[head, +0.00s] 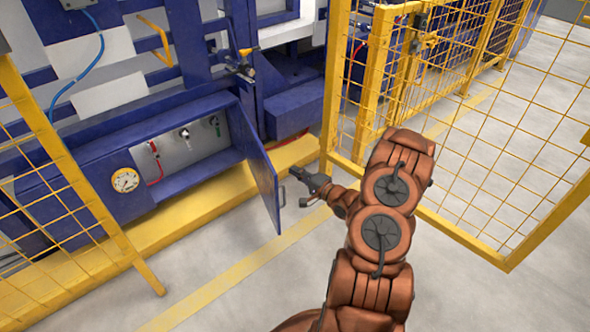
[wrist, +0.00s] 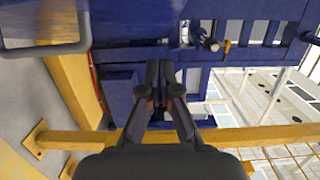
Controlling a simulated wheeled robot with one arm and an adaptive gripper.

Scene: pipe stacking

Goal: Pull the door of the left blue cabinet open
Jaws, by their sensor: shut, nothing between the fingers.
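The blue cabinet (head: 95,165) stands low at the left in the head view. Its blue door (head: 262,170) is swung wide open on its right-hand edge and sticks out from the front. The grey door handle (head: 283,197) is on the door's outer face; it also shows at the upper left in the wrist view (wrist: 45,49). My gripper (head: 296,173) is just right of the door's outer face, near the handle but not around it. In the wrist view the gripper fingers (wrist: 159,77) are together and empty. I cannot tell whether they touch the door.
Inside the cabinet are a red valve (head: 153,148) and other small fittings on a grey panel. A round gauge (head: 125,180) is on the front at left. Yellow mesh fences stand at left and right (head: 480,130). A yellow beam (head: 190,215) runs below the cabinet. Grey floor in front is clear.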

